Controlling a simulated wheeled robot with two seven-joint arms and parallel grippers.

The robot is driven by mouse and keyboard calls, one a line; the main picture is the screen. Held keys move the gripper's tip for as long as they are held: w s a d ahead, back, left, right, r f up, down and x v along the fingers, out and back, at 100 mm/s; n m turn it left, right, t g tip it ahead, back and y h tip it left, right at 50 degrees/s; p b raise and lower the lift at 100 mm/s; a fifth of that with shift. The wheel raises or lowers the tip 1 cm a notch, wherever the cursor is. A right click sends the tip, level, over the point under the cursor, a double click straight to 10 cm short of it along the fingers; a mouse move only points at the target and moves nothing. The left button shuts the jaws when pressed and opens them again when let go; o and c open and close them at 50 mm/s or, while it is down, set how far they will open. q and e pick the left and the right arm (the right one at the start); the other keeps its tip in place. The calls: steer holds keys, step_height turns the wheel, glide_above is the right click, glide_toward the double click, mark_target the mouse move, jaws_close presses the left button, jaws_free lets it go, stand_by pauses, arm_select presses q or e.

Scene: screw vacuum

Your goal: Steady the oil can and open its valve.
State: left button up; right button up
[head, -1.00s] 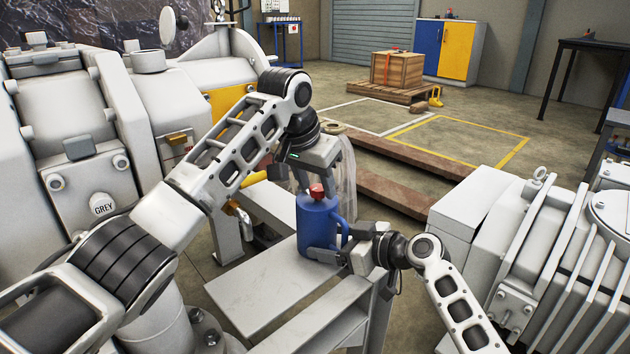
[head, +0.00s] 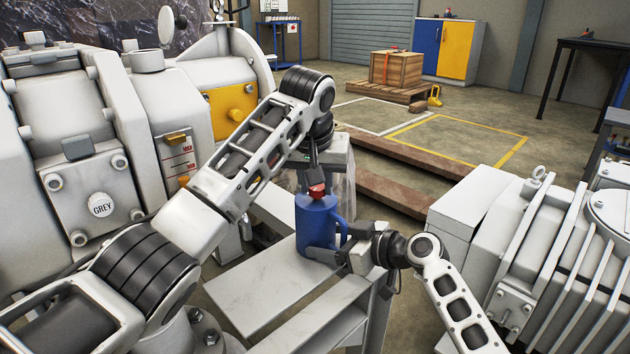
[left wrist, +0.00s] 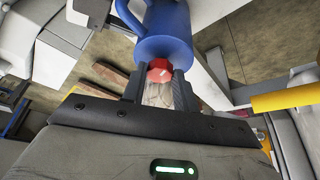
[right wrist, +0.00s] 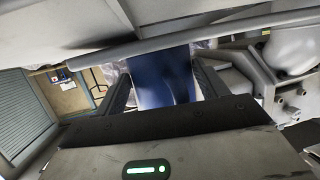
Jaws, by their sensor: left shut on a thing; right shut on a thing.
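The blue oil can (head: 314,222) stands upright on a grey metal stand top (head: 262,278), with a red valve cap (head: 317,190) on top. My left gripper (head: 315,178) is above the can and shut on the red valve. In the left wrist view the valve (left wrist: 160,70) sits between the two fingertips, with the can (left wrist: 164,32) beyond it. My right gripper (head: 335,252) is low at the can's right side and shut on its body. In the right wrist view the blue body (right wrist: 164,80) fills the space between the fingers.
Large grey machinery (head: 80,130) stands at the left. A grey ribbed machine (head: 550,250) stands at the right, near my right arm. Brown beams (head: 400,188) lie on the floor behind the stand. Part of the stand top left of the can is clear.

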arm_select(q)
steer(key=n, duration=0.1)
steer(key=n+y, duration=0.1)
steer(key=n, duration=0.2)
steer(key=shift+d+n+y, duration=0.3)
steer(key=shift+y, duration=0.1)
steer(key=shift+w+d+r+n+g+y, duration=0.1)
steer(key=shift+n+y, duration=0.15)
steer(key=shift+n, duration=0.5)
steer(key=shift+s+f+n+g+y, duration=0.1)
steer(key=shift+n+y, duration=0.2)
steer(key=shift+n, duration=0.5)
steer(key=shift+w+d+r+n+g+y, duration=0.1)
steer(key=shift+n+y, duration=0.15)
steer(key=shift+n, duration=0.5)
steer(key=o, duration=1)
steer(key=shift+a, duration=0.1)
steer(key=v, duration=1.2)
steer(key=shift+w, duration=0.15)
